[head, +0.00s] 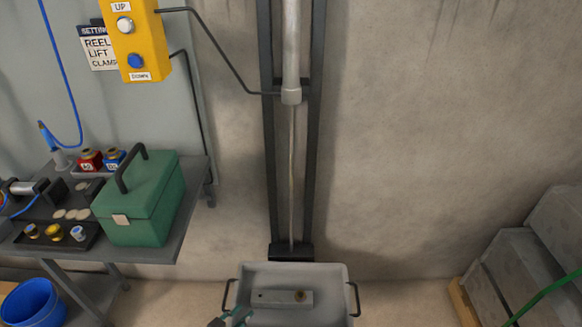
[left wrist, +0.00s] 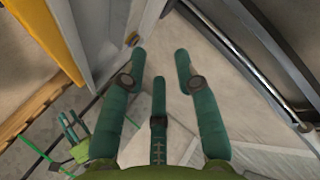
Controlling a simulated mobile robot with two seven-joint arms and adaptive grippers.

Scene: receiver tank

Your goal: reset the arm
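My left gripper (head: 235,316) shows at the bottom edge of the head view, at the front left of a grey tray (head: 335,277). In the left wrist view the left gripper (left wrist: 160,66) has its green fingers spread, with nothing between them. Whether it touches the tray cannot be told. A second green gripper, seemingly my right one (left wrist: 72,128), shows small at the lower left of the left wrist view, its fingers apart and empty. The right gripper is not seen in the head view.
A flat bar (head: 280,298) lies in the tray below the vertical lift rail (head: 270,150). A bench on the left bears a green toolbox (head: 145,205). A yellow UP/DOWN box (head: 137,45) hangs above. Grey blocks (head: 510,275) stand at right. A blue bucket (head: 28,303) is at lower left.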

